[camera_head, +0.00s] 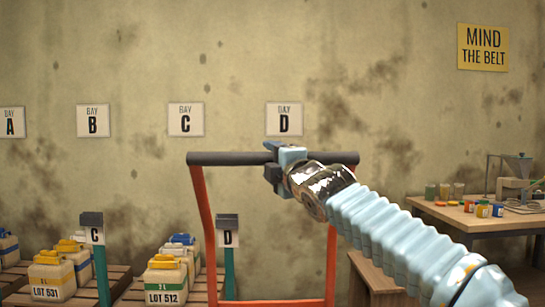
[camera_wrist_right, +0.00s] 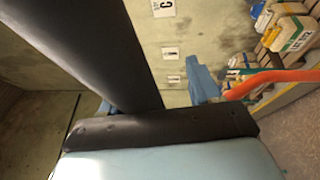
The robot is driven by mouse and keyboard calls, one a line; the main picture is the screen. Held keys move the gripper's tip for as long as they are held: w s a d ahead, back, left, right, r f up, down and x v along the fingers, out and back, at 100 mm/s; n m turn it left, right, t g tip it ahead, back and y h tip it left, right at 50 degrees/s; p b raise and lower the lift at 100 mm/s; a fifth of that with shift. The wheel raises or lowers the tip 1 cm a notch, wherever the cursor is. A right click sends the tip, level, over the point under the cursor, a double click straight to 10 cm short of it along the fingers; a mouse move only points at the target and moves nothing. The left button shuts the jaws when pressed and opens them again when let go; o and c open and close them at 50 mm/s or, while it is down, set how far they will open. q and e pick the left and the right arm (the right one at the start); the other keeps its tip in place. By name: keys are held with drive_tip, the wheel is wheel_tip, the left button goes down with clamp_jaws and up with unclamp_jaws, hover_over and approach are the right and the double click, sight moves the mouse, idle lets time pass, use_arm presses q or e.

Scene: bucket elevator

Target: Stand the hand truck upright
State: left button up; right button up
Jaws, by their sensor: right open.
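The hand truck has an orange-red frame (camera_head: 331,265) with a black handle bar (camera_head: 230,158) across its top. Its lower part and wheels are out of view, so I cannot tell how far it leans. My right gripper (camera_head: 276,163) is at the middle of the handle bar, with its jaws open around or close against it. In the right wrist view the black handle bar (camera_wrist_right: 85,40) runs down from the top left to the jaws, and the orange frame (camera_wrist_right: 262,80) shows at right. Contact with the bar is unclear. My left gripper is not in view.
Pallets with lot-labelled jugs (camera_head: 165,280) stand at lower left, near bay posts C (camera_head: 92,236) and D (camera_head: 228,238). A wooden workbench (camera_head: 480,220) with jars stands at right, with a wooden bench (camera_head: 375,275) beside it. A stained wall closes the back.

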drive_tip(key=shift+o, duration=0.2)
drive_tip(key=shift+w+f, duration=0.25)
drive_tip(key=shift+f, duration=0.25)
use_arm(q)
wheel_tip(320, 180, down, 7)
drive_tip(key=a+b, duration=0.2)
drive_tip(key=b, duration=0.4)
drive_tip(key=shift+w+r+b, duration=0.15)
drive_tip(key=shift+w+b, duration=0.15)
drive_tip(key=shift+w, duration=0.15)
use_arm(e)
drive_tip(key=v, duration=1.4)
drive_tip(key=shift+r, duration=0.2)
drive_tip(key=shift+s+r, duration=0.1)
drive_tip(key=shift+s, duration=0.05)
use_arm(q)
drive_tip(key=shift+r+p, duration=2.15)
use_arm(e)
drive_tip(key=s+d+r, duration=0.3)
drive_tip(key=s, duration=0.3)
drive_tip(key=s+d+r, duration=0.3)
drive_tip(key=s+r, duration=0.1)
drive_tip(key=s, duration=0.2)
drive_tip(key=shift+s+d, duration=0.25)
drive_tip(key=shift+s, duration=0.1)
drive_tip(key=shift+r, duration=0.1)
use_arm(q)
drive_tip(key=shift+s, duration=0.1)
